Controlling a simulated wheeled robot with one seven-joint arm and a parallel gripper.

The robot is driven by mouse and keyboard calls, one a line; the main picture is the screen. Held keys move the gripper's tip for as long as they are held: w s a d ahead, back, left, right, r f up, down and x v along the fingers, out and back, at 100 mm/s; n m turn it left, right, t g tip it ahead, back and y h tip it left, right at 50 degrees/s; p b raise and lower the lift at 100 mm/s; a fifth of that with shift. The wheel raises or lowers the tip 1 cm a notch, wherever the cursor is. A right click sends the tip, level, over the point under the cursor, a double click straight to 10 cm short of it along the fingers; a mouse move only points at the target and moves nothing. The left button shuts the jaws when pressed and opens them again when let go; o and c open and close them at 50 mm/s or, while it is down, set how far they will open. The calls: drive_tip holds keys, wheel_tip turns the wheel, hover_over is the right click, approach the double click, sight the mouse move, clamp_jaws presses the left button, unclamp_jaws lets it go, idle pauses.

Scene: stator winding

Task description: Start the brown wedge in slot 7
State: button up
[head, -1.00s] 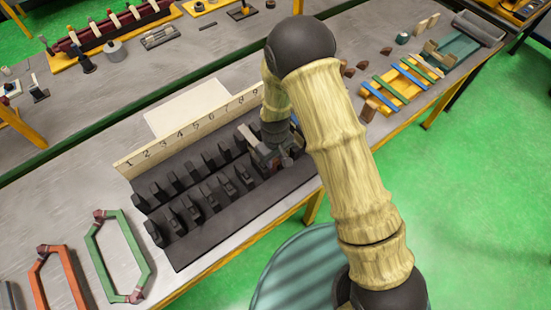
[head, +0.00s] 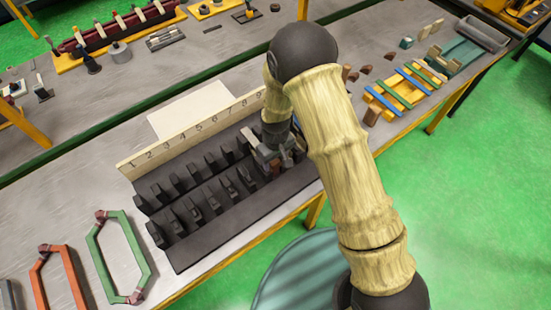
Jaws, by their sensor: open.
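The dark slotted stator block (head: 193,252) lies on the near bench with two rows of upright teeth. A cream strip (head: 188,134) with slot numbers stands along its far side. My gripper (head: 272,164) points down over the right part of the block, near the slots at the higher numbers; it is open. A small reddish-brown piece (head: 276,170) shows at its fingertips, probably the brown wedge. I cannot tell whether it sits in a slot or which one. My arm and gripper hide the right end of the block.
Several brown pieces (head: 365,69) lie on the bench right of my arm, by a yellow rack (head: 378,97) with blue and green strips. A green frame (head: 100,256) and an orange frame (head: 43,281) lie at the left. A white sheet (head: 192,108) lies behind the number strip.

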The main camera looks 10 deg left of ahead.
drive_tip(key=shift+r, duration=0.15)
wheel_tip(320, 180, up, 17)
drive_tip(key=b, duration=0.4)
drive_tip(key=shift+b, duration=0.35)
drive_tip(key=s+d+m+t, duration=0.1)
drive_tip(key=s+d+m, duration=0.1)
drive_tip(key=d, duration=0.7)
drive_tip(key=s+d+r+m, duration=0.1)
drive_tip(key=s+d+m, duration=0.2)
drive_tip(key=d, duration=0.6)
drive_tip(key=s+d+m+t+b, duration=0.1)
drive_tip(key=s+d+m, duration=0.2)
drive_tip(key=d, duration=0.6)
drive_tip(key=shift+r+m+t, duration=0.25)
drive_tip(key=shift+m+t, duration=0.05)
drive_tip(key=shift+m, duration=0.7)
drive_tip(key=shift+s, duration=0.1)
